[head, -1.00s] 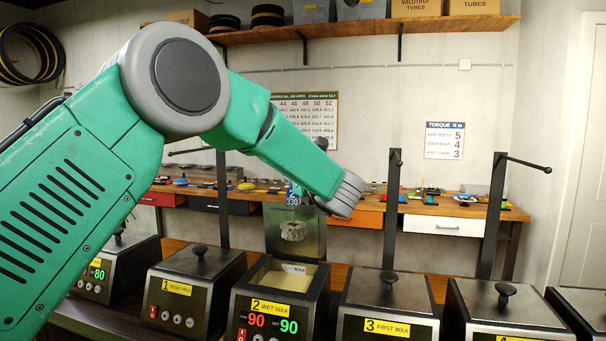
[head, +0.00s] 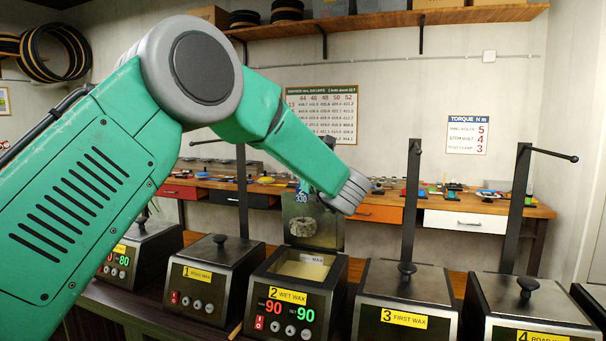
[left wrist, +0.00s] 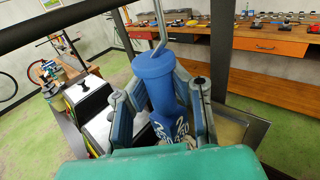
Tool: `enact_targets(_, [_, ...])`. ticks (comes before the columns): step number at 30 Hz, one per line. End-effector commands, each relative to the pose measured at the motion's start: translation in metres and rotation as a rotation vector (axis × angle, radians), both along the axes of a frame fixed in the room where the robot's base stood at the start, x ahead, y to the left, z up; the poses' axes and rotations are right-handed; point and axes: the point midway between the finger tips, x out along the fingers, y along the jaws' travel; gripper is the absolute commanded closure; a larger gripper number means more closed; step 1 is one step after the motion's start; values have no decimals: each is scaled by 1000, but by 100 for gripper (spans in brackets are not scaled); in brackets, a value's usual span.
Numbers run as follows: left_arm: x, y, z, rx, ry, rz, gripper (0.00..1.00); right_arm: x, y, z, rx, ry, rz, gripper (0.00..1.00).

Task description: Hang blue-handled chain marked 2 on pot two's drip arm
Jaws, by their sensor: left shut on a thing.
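My left gripper (left wrist: 166,92) is shut on a blue handle (left wrist: 158,70) with white marking at its lower end. A metal hook (left wrist: 157,25) rises from the handle's top. In the head view, a little of the blue handle (head: 302,197) shows below my wrist, and a greyish bundled chain (head: 303,227) hangs under it, in front of pot two's raised lid (head: 328,232). Pot two (head: 290,306), labelled "2 WET WAX", stands open below with pale wax (head: 305,268). Its drip arm cannot be made out in the head view. A dark bar (left wrist: 60,22) crosses the wrist view near the hook.
Pot one (head: 208,285) stands left of pot two; pots three (head: 405,310) and four (head: 525,320) stand right. Upright dark posts (head: 411,205) rise behind them. A workbench (head: 470,208) with tools and drawers runs along the wall.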

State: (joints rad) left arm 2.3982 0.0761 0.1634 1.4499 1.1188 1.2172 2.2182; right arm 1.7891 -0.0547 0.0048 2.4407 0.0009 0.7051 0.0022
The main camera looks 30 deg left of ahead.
Motion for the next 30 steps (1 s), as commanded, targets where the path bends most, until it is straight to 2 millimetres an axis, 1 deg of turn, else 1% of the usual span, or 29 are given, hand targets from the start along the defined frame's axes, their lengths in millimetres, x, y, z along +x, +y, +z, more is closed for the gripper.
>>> enact_targets(11, [0, 0, 1, 1, -2, -3, 100, 0, 0, 1, 0, 0, 0, 60])
enact_targets(12, [0, 0, 2, 1, -2, -2, 79, 0, 0, 1, 0, 0, 0, 60])
enact_targets(13, [0, 0, 2, 1, -2, -2, 68, 0, 0, 1, 0, 0, 0, 60])
enact_targets(14, [0, 0, 2, 1, -2, -2, 65, 0, 0, 1, 0, 0, 0, 60])
enact_targets(20, [0, 0, 1, 1, -2, -2, 65, 0, 0, 1, 0, 0, 0, 60])
enact_targets(21, [0, 0, 0, -1, 1, -3, 58, 0, 0, 1, 0, 0, 0, 60])
enact_targets(22, [0, 0, 0, -1, 1, -3, 47, 0, 0, 1, 0, 0, 0, 60])
enact_targets(23, [0, 0, 0, 0, 0, -3, 45, 0, 0, 1, 0, 0, 0, 60])
enact_targets(30, [0, 0, 0, 0, 0, -2, 45, 0, 0, 0, 0, 0, 0, 60])
